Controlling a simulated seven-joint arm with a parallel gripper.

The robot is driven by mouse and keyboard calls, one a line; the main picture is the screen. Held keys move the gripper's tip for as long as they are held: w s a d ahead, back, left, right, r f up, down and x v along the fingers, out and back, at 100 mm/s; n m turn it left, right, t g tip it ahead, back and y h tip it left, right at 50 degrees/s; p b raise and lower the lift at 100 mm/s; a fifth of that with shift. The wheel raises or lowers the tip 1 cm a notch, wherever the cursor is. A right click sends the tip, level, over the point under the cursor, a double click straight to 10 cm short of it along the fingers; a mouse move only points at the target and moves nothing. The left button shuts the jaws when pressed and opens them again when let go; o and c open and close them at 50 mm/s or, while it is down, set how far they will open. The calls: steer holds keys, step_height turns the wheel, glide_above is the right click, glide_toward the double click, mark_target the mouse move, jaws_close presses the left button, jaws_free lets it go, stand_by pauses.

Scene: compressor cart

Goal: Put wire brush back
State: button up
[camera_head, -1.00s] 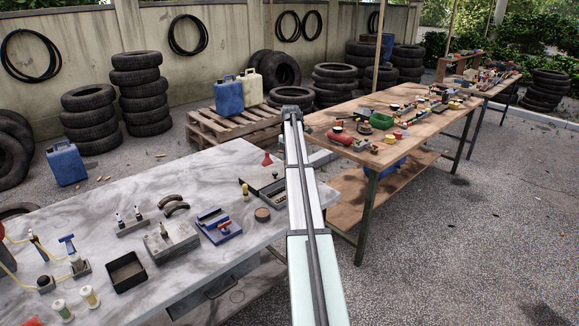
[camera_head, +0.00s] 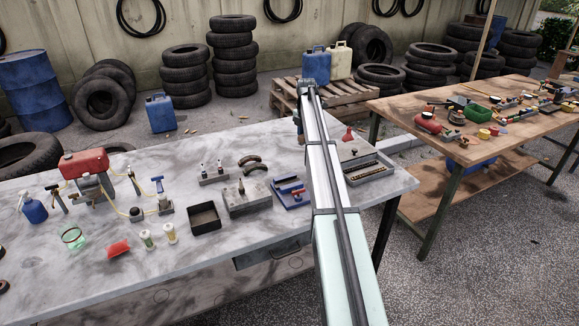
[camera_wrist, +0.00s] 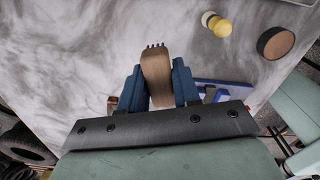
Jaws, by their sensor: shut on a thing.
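The wire brush (camera_wrist: 155,68) shows in the wrist view as a wooden body with a row of dark bristle tufts at its far end. My gripper (camera_wrist: 158,82) has its two blue fingers shut on it, one on each side. The brush is held over the grey marbled table (camera_wrist: 85,55); its height above the top is hard to tell. In the head view my own arm crosses the table and hides the brush and most of the gripper.
A yellow-topped piece (camera_wrist: 217,24) and round brown disc (camera_wrist: 276,42) lie near the brush.

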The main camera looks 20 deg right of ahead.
glide_above(289, 165)
steer(key=shift+f+m, duration=0.85)
steer(key=shift+f, duration=1.65)
steer(key=shift+f+m, duration=0.85)
steer(key=shift+f, duration=1.6)
steer(key=shift+f, duration=0.15)
steer(key=o, duration=1)
step_height(289, 165, up, 12)
steer(key=shift+r, duration=0.2)
steer(key=shift+o, duration=0.3)
